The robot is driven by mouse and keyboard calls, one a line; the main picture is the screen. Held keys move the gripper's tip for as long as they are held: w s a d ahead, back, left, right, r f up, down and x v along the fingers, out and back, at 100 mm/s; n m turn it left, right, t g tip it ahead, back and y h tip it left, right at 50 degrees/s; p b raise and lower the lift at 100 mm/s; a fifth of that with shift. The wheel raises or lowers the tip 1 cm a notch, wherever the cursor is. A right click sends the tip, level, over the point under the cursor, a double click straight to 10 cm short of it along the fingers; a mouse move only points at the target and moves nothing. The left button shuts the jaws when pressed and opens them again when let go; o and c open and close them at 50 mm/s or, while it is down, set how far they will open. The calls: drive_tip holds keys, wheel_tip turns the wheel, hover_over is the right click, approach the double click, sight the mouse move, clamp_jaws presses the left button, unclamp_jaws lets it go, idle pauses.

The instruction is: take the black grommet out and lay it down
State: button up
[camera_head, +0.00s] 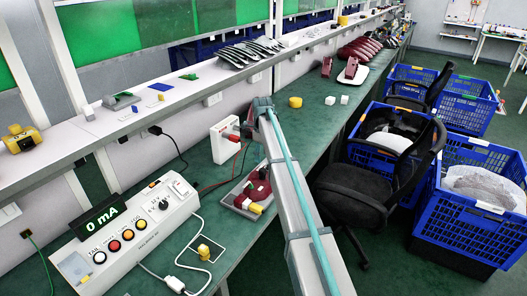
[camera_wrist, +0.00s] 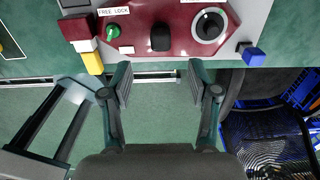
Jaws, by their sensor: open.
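A dark red lamp housing (camera_wrist: 135,28) sits in a grey fixture at the top of the wrist view. The red housing (camera_head: 262,190) also shows in the head view beside my arm; my gripper cannot be made out there.
The fixture has a green knob (camera_wrist: 113,31), a "FREE LOCK" label, a yellow block (camera_wrist: 93,62) and a blue block (camera_wrist: 254,57). A tester box (camera_head: 130,235) reading 0 mA stands left on the green bench. A black chair (camera_head: 375,190) and blue crates stand right.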

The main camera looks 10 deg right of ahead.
sight(262, 170)
wheel_tip(262, 170, down, 9)
drive_tip(key=shift+f+p, duration=0.1)
drive_tip(key=shift+p, duration=0.95)
clamp_jaws()
